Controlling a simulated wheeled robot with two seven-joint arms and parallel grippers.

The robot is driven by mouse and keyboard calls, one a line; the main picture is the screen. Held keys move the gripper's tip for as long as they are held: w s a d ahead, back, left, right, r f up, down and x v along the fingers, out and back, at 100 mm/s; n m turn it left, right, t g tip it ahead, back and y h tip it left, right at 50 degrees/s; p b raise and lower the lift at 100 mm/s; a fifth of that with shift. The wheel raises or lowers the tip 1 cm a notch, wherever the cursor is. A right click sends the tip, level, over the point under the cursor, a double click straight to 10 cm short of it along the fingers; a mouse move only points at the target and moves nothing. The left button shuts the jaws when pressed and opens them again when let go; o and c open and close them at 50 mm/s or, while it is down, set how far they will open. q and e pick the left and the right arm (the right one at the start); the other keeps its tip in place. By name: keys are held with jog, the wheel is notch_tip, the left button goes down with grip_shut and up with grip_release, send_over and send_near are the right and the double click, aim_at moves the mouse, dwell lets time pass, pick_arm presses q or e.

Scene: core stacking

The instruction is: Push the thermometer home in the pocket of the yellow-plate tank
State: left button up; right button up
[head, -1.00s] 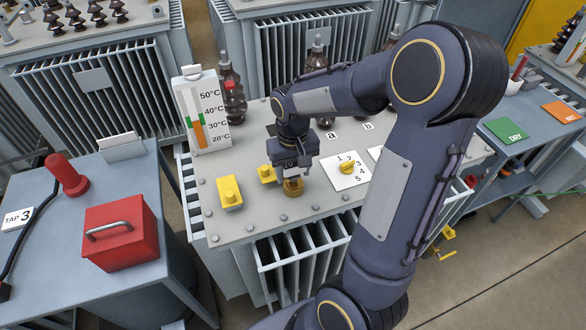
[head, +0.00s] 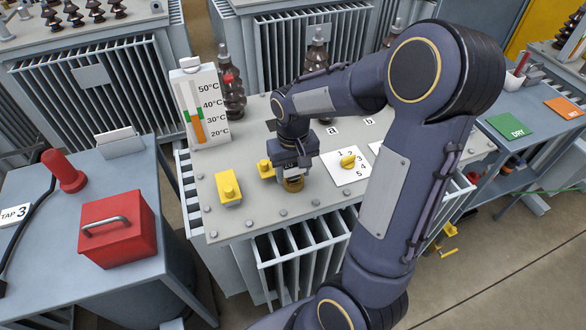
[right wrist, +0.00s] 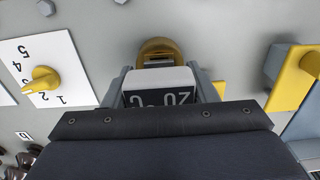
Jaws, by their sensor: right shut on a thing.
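The thermometer (right wrist: 160,92) is a small block with a pale top and a dark face with white digits. My right gripper (head: 291,168) is shut on it, with one finger on each side in the right wrist view. The brass pocket (head: 293,184) is a round fitting on the grey tank lid (head: 262,212), near its front edge. The pocket also shows in the right wrist view (right wrist: 160,48), just beyond the thermometer. The thermometer is right above the pocket; how deep its stem sits is hidden. My left gripper is out of view.
Two yellow fittings (head: 229,190) stand left of the pocket. A yellow knob (head: 348,161) on a numbered white plate is to the right. A temperature board (head: 203,105) stands at the back left. A red box (head: 116,230) sits on the left bench.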

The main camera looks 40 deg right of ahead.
jog(key=shift+f+b, duration=0.3)
jog(key=shift+f, duration=0.2)
jog(key=o, duration=1.1)
jog(key=shift+r, duration=0.1)
notch_tip(320, 180, up, 8)
jog(key=shift+f, duration=0.1)
jog(key=s+a+t+y, duration=0.1)
jog(key=s+a+t, duration=0.1)
jog(key=s+a, duration=0.2)
jog(key=s+a+r+n+t+y, duration=0.1)
jog(key=s+a, duration=0.2)
jog(key=s, duration=0.3)
jog(key=s+a+r+n+t+y, duration=0.1)
jog(key=s+a+t, duration=0.1)
jog(key=s+a, duration=0.2)
jog(key=shift+s+a+r+t+y, duration=0.1)
jog(key=shift+s+a+t+y, duration=0.25)
jog(key=shift+s, duration=0.2)
